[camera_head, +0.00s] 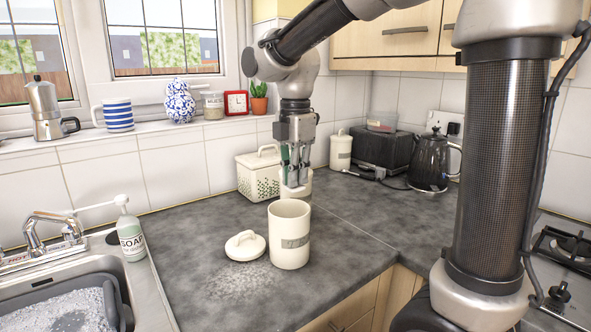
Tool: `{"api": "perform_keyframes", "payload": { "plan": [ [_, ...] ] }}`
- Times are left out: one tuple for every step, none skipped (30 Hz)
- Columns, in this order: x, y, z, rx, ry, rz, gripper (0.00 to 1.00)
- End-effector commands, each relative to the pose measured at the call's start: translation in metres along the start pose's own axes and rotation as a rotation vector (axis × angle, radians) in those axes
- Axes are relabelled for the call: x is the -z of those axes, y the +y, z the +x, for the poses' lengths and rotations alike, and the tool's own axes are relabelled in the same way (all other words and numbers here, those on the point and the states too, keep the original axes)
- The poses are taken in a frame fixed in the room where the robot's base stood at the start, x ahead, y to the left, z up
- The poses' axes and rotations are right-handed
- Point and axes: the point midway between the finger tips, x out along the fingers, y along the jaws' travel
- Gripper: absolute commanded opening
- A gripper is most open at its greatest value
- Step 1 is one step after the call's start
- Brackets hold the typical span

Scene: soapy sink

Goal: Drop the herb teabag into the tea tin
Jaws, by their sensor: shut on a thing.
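The tea tin (289,240) is a cream canister with a grey label, standing upright and open on the grey worktop. Its cream lid (245,246) lies on the worktop to its left. My gripper (294,182) points down above and behind the tin's open mouth in this view. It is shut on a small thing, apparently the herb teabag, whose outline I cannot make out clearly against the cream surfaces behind. The inside of the tin is mostly hidden.
A black toaster (383,151) and a dark kettle (428,163) stand at the back right. A soap bottle (131,236) stands by the sink (160,292).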

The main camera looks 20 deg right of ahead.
Motion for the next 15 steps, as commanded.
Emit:
{"api": "perform_keyframes", "payload": {
  "plan": [
    [0.0000,0.0000,0.0000,0.000,0.000,0.000,0.00],
    [0.0000,0.0000,-0.0001,0.000,0.000,0.000,0.00],
    [0.0000,0.0000,-0.0001,0.000,0.000,0.000,0.00],
    [0.0000,0.0000,-0.0001,0.000,0.000,0.000,0.12],
    [0.0000,0.0000,-0.0001,0.000,0.000,0.000,0.17],
    [0.0000,0.0000,-0.0001,0.000,0.000,0.000,0.25],
    [0.0000,0.0000,-0.0001,0.000,0.000,0.000,0.30],
    [0.0000,0.0000,-0.0001,0.000,0.000,0.000,0.32],
    [0.0000,0.0000,-0.0002,0.000,0.000,0.000,0.32],
    [0.0000,0.0000,-0.0002,0.000,0.000,0.000,0.32],
    [0.0000,0.0000,-0.0002,0.000,0.000,0.000,0.32],
    [0.0000,0.0000,-0.0002,0.000,0.000,0.000,0.32],
    [0.0000,0.0000,-0.0002,0.000,0.000,0.000,0.32],
    [0.0000,0.0000,-0.0002,0.000,0.000,0.000,0.32],
    [0.0000,0.0000,-0.0003,0.000,0.000,0.000,0.32]
  ]
}}
